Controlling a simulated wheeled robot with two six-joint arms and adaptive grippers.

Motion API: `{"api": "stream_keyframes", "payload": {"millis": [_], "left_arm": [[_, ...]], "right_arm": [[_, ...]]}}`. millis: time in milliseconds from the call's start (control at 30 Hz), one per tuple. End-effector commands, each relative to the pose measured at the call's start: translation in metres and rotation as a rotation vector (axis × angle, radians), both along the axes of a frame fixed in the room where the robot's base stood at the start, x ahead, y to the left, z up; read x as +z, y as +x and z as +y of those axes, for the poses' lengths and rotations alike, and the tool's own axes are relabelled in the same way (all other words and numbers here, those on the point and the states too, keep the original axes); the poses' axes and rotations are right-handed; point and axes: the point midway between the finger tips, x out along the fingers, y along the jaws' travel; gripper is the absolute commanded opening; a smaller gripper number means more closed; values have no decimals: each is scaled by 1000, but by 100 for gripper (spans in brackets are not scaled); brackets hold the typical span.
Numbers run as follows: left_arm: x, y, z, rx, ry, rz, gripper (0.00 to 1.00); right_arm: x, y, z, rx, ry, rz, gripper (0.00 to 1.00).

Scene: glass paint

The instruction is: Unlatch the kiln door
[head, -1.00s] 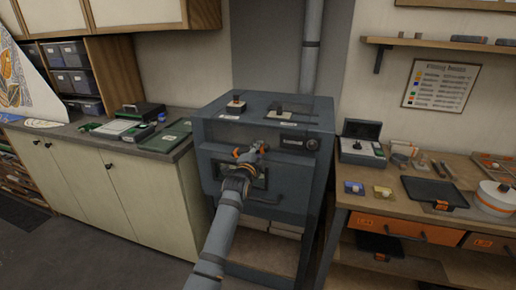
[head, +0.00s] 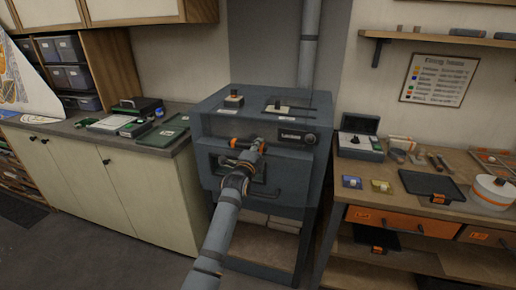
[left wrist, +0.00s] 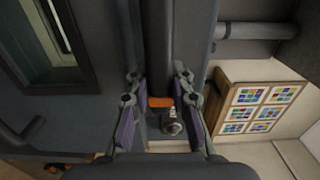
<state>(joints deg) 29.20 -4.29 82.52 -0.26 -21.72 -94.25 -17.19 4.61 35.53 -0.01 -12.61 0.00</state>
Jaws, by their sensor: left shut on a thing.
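The kiln (head: 262,190) is a dark grey box on legs in the middle of the head view. Its door front has a recessed window and a bar handle low on the right. My left gripper (head: 256,145) is at the upper front of the door. In the left wrist view its two fingers (left wrist: 158,95) stand on either side of a dark bar, the latch handle (left wrist: 157,50), and are shut on it. An orange band shows between the fingers. The fingers hide much of the latch in the head view. My right gripper is not in view.
A workbench (head: 455,165) with a black tray (head: 428,184), a white round pot (head: 492,192) and small tools stands right of the kiln. A cream cabinet (head: 110,195) with a grey counter stands to the left. Open floor lies in front of the cabinet.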

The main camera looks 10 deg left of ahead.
Motion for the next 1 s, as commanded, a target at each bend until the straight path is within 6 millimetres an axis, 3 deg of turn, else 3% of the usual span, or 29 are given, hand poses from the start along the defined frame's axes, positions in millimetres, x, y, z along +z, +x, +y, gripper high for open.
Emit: {"api": "stream_keyframes", "payload": {"millis": [133, 167, 333, 667, 767, 1000], "left_arm": [[-2, 0, 0, 1, 7, 4, 0], [-2, 0, 0, 1, 7, 4, 23], [-2, 0, 0, 1, 5, 3, 45], [-2, -3, 0, 1, 3, 3, 45], [-2, -15, 1, 1, 2, 2, 45], [-2, -73, 3, 1, 1, 2, 45]], "right_arm": [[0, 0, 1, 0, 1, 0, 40], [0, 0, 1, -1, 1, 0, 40], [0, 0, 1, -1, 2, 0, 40], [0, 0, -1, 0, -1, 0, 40], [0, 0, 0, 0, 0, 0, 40], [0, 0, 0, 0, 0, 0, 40]]}}
